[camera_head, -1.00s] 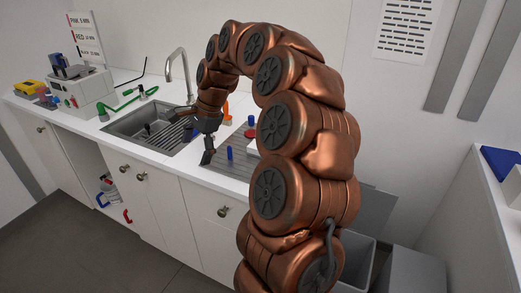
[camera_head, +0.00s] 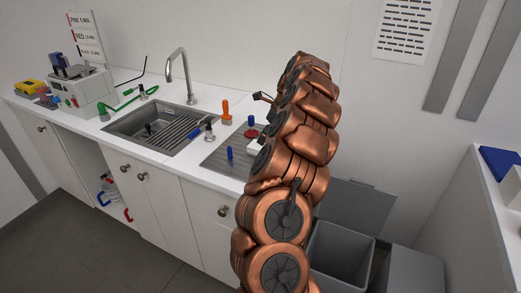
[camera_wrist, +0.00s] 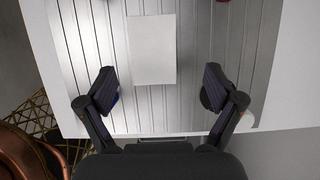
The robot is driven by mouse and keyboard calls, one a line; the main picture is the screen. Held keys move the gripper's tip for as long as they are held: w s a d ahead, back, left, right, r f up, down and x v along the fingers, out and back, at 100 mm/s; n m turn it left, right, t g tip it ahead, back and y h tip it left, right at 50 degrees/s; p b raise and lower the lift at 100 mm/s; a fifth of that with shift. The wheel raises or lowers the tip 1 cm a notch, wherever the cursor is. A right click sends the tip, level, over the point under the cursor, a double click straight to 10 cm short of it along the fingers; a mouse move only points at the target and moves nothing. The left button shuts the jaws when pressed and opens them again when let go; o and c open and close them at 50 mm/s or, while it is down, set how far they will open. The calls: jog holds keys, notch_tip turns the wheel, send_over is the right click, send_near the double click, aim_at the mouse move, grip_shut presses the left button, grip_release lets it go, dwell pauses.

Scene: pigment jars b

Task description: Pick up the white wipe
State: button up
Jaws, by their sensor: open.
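The white wipe (camera_wrist: 152,50) is a pale rectangle on the grooved metal drainboard (camera_wrist: 85,40) in the wrist view. Its near edge lies about level with my fingertips in the picture, between them and slightly left of centre. My gripper (camera_wrist: 160,88) is open and empty above the drainboard, its dark fingers spread wider than the wipe. I cannot tell its exact height. In the head view a white piece (camera_head: 255,146), likely the wipe, shows partly behind my arm, which hides most of my gripper.
Blue upright pieces (camera_head: 229,153) (camera_head: 251,120) and a red disc (camera_head: 250,134) are on the drainboard. An orange-handled tool (camera_head: 226,110) stands behind. The sink (camera_head: 125,124) with its tall tap (camera_head: 185,75) is to the left. Open grey bins (camera_head: 338,255) stand at the right.

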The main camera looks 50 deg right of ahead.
aim_at(261, 147)
jog(key=shift+a+p+x, duration=0.2)
jog(key=shift+p+x, duration=0.45)
jog(key=shift+x, duration=0.9)
jog(key=shift+a+p+x, duration=0.25)
jog(key=shift+p+x, duration=0.35)
jog(key=shift+x, duration=1)
jog(key=shift+s, duration=0.15)
jog(key=c, duration=1)
